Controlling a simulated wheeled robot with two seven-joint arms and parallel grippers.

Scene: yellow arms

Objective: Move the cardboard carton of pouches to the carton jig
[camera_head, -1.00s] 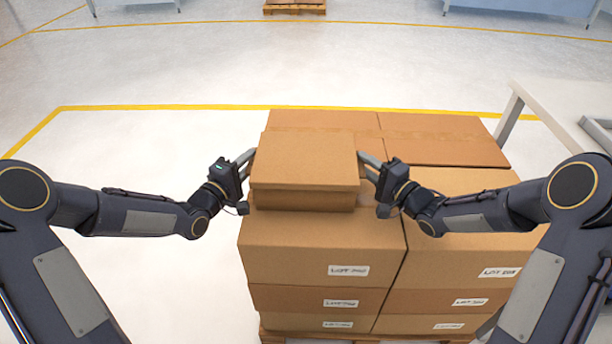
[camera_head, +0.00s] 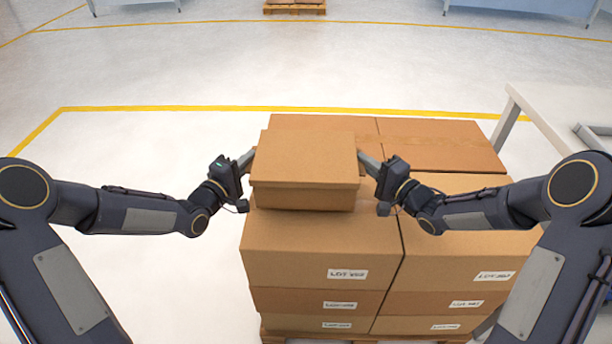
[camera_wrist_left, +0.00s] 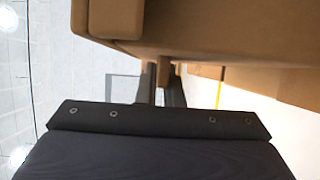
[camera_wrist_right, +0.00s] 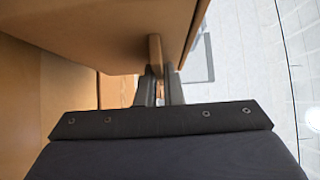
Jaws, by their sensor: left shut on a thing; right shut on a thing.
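The cardboard carton (camera_head: 304,168) is a brown box with a closed, overhanging lid, and no pouches show. It is level, over the front left of a stack of larger cartons; I cannot clearly tell how much gap is under it. My left gripper (camera_head: 250,160) is shut on its left side, and my right gripper (camera_head: 364,160) is shut on its right side. The left wrist view shows the fingers (camera_wrist_left: 161,80) around a narrow brown strip of the carton. The right wrist view shows the same at the fingers (camera_wrist_right: 157,75). I see no carton jig.
The stack of larger labelled cartons (camera_head: 315,245) stands on a wooden pallet (camera_head: 290,338). A pale table (camera_head: 560,105) stands to the right. Open floor lies to the left and beyond, with a yellow floor line (camera_head: 270,107) behind the stack.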

